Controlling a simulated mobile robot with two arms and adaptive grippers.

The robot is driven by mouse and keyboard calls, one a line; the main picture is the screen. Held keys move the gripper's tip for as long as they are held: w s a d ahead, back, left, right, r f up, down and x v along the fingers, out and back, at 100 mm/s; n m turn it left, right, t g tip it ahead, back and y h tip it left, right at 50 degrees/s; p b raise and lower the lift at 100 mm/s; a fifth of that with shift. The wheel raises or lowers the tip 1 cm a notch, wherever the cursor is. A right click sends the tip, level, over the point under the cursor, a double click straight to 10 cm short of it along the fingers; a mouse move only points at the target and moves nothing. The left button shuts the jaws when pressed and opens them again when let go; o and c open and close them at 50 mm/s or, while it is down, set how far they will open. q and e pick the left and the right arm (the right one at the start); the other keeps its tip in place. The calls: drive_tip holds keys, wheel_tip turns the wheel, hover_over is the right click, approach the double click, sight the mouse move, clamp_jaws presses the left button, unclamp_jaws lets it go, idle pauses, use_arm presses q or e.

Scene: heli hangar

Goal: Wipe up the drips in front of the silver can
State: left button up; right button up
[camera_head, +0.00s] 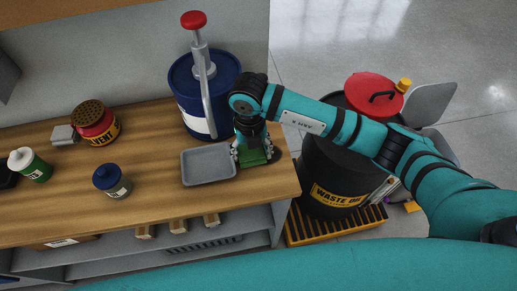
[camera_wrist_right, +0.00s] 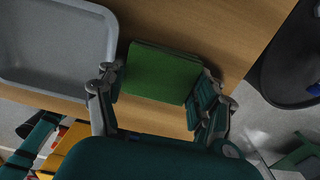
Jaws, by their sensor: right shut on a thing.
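My right gripper (camera_head: 251,148) points down over the right end of the wooden workbench, just right of the grey tray (camera_head: 208,166). It is shut on a green pad (camera_head: 253,158). In the right wrist view the green pad (camera_wrist_right: 162,72) sits between the two fingers, over or on the bench top; I cannot tell whether it touches. I cannot make out a silver can for sure, and no drips show; the arm and pad hide part of the bench. My left gripper is not in view.
A blue drum with a red-topped pump (camera_head: 201,85) stands behind the tray. A navy-lidded jar (camera_head: 111,180), a green bottle (camera_head: 29,165), a red tin (camera_head: 95,123) and a small grey object (camera_head: 64,135) stand left. A black waste bin (camera_head: 335,165) stands beyond the bench's right edge.

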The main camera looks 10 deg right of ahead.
sight(281, 152)
drive_tip(key=shift+d+r, duration=0.1)
drive_tip(key=shift+d, duration=1.95)
drive_tip(key=shift+w+d+b, duration=0.1)
drive_tip(key=shift+d+b, duration=0.25)
drive_tip(key=shift+d, duration=1.65)
drive_tip(key=shift+f, duration=0.2)
drive_tip(key=shift+r+p, duration=1.75)
drive_tip(key=shift+r, duration=1.25)
